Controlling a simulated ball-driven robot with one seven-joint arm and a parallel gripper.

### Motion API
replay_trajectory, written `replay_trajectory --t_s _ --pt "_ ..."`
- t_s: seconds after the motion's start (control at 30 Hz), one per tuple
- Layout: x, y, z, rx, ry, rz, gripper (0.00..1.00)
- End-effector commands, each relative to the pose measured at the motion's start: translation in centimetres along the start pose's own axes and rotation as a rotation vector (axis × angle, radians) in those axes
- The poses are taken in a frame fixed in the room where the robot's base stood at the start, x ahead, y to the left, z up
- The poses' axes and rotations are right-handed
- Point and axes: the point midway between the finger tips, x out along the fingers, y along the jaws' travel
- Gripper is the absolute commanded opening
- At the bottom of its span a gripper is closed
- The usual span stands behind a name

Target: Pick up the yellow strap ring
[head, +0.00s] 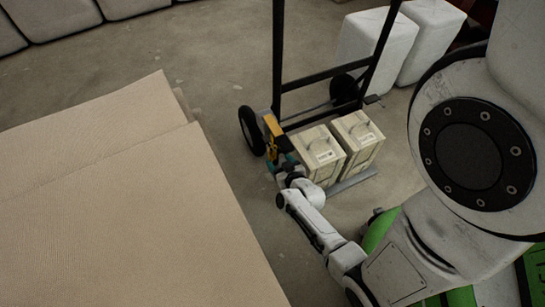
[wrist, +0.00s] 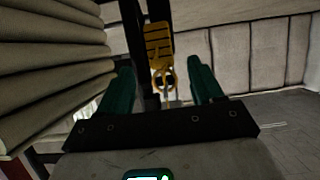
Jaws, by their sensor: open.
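The yellow strap ring (wrist: 167,80) hangs below a ribbed yellow strap piece (wrist: 159,42) in the wrist view. It appears between the two teal fingers of my gripper (wrist: 160,68), with a gap on both sides. In the head view the yellow strap piece (head: 272,126) is at the left upright of a black hand truck, and my gripper (head: 281,155) is just below it. The fingers are apart and hold nothing. The ring itself is too small to make out in the head view.
The black hand truck (head: 278,60) carries two beige boxes (head: 319,152) close to the right of my gripper. A large tan stack (head: 110,215) fills the left. White containers (head: 377,42) stand behind the truck. Bare floor (head: 215,65) lies behind the stack.

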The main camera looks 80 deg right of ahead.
Motion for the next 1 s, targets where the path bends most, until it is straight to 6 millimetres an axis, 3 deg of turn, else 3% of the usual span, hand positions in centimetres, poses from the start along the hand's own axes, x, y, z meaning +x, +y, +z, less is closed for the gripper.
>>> replay_trajectory --t_s 0.23,0.5,0.83,1.0 --pt "1.9 0.1 0.1 -0.001 0.002 0.002 0.66" --pt "5.6 -0.1 0.1 0.000 0.001 0.002 0.66" --pt "6.2 -0.1 -0.1 -0.001 0.000 0.001 0.66" --pt "6.2 -0.1 -0.1 -0.001 0.000 0.001 0.51"
